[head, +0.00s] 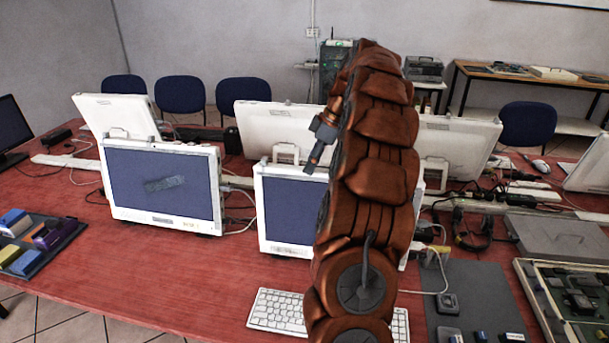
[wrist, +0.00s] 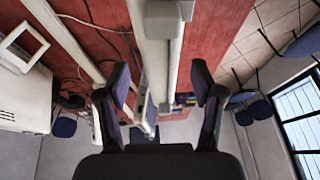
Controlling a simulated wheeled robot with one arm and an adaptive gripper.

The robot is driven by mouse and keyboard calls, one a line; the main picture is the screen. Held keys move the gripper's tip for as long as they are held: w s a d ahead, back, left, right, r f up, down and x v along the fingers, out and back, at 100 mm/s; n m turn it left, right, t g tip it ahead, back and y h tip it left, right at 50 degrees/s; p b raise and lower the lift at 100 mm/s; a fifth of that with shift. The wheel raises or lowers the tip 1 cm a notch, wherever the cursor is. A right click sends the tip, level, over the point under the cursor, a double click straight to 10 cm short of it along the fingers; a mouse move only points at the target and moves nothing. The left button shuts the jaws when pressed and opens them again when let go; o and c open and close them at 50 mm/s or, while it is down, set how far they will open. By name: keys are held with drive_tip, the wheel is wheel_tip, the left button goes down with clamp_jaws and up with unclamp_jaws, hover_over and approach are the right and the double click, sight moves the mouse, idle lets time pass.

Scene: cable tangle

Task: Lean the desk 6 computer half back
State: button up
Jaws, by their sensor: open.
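Several white all-in-one computers stand on the red table (head: 130,260), and I see no desk numbers, so I cannot tell which is desk 6's. One front computer (head: 160,185) faces me with a blue screen, slightly tilted. Another front computer (head: 285,210) is partly hidden behind my arm. A white computer casing (wrist: 22,95) is at left there, apart from the fingers.
A white keyboard (head: 278,311) lies in front of the centre computer. Loose cables and power strips (head: 485,200) clutter the table's middle and right. A tray of coloured blocks (head: 40,240) is at left and an open circuit-board case (head: 575,300) at right.

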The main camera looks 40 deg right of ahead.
sight(305, 176)
drive_tip(key=shift+p+x, duration=0.8)
drive_tip(key=shift+x, duration=1.85)
clamp_jaws()
